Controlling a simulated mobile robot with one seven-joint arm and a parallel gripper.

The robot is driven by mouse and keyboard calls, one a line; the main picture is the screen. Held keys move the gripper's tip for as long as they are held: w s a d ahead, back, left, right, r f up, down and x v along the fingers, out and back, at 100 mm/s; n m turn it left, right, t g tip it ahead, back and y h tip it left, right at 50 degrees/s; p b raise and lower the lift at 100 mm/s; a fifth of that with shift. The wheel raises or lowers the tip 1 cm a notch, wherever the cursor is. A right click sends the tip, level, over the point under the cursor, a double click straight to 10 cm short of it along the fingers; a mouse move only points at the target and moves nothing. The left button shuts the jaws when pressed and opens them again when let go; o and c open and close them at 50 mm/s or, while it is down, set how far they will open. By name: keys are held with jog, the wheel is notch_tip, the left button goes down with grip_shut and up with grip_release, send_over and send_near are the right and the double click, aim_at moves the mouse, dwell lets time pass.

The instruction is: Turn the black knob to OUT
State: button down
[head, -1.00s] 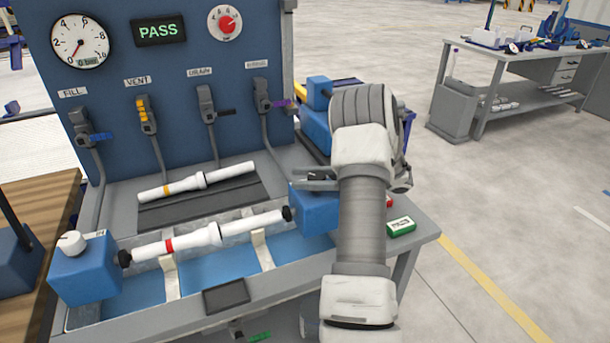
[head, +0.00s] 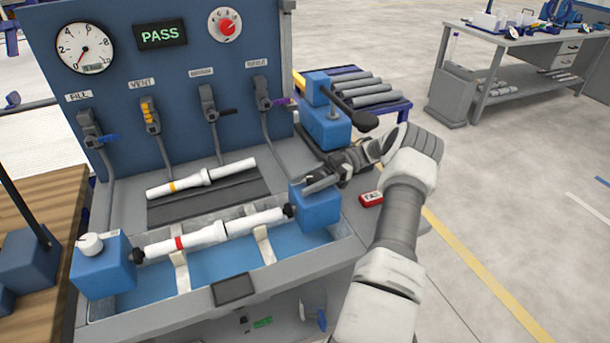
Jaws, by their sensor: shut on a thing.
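The right blue end block (head: 318,212) stands at the right end of the water trough. My gripper (head: 312,186) reaches in from the right, its fingers low over the top of this block. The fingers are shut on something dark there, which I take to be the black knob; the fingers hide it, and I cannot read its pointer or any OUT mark. The left blue end block (head: 103,272) carries a white knob (head: 89,243) on top. A white pipe with a red band (head: 205,238) lies between the two blocks, with black plugs at its ends.
A second white pipe with a yellow band (head: 202,178) lies on the grey rest behind. The panel display (head: 162,34) reads PASS. A blue press with a black lever (head: 345,104) stands behind my gripper. A red box (head: 371,199) lies right of the block.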

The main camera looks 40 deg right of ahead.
jog(key=shift+s+a+f+n+g+p, duration=0.15)
jog(key=shift+f+n+g+p, duration=0.15)
jog(key=shift+g, duration=0.4)
jog(key=shift+c, duration=1.8)
grip_release()
jog(key=shift+r, duration=0.1)
jog(key=shift+o, duration=0.4)
jog(key=shift+r, duration=0.1)
jog(key=shift+d, duration=0.25)
